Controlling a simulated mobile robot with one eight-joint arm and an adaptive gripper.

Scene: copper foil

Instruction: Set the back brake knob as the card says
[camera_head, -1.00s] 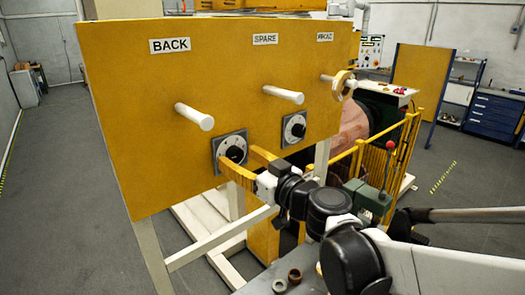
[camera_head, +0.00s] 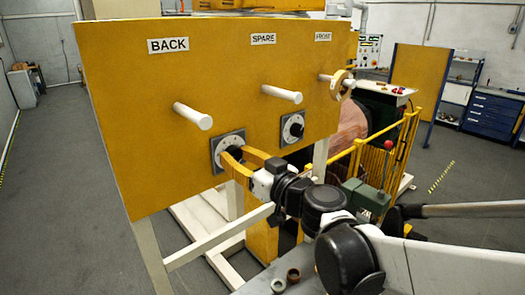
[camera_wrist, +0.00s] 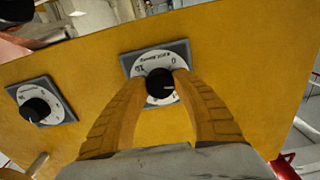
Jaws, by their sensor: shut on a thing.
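The back brake knob (camera_head: 237,154) is black and sits on a square grey dial plate with a white face (camera_head: 220,143), low on the yellow panel below the BACK sign (camera_head: 168,45). My gripper (camera_head: 236,156) has its yellow fingers on either side of this knob and is shut on it. In the wrist view the knob (camera_wrist: 159,86) shows between the fingertips, partly covered by them. A short white mark on it points right. The dial face (camera_wrist: 153,62) has scale figures too small to read surely. I cannot make out a card.
A second dial (camera_head: 292,128) is to the right on the same panel (camera_head: 130,110), also in the wrist view (camera_wrist: 40,102). White pegs stick out above the dials, under BACK (camera_head: 193,117) and SPARE (camera_head: 282,94). A yellow ring (camera_head: 341,85) hangs on the right peg.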

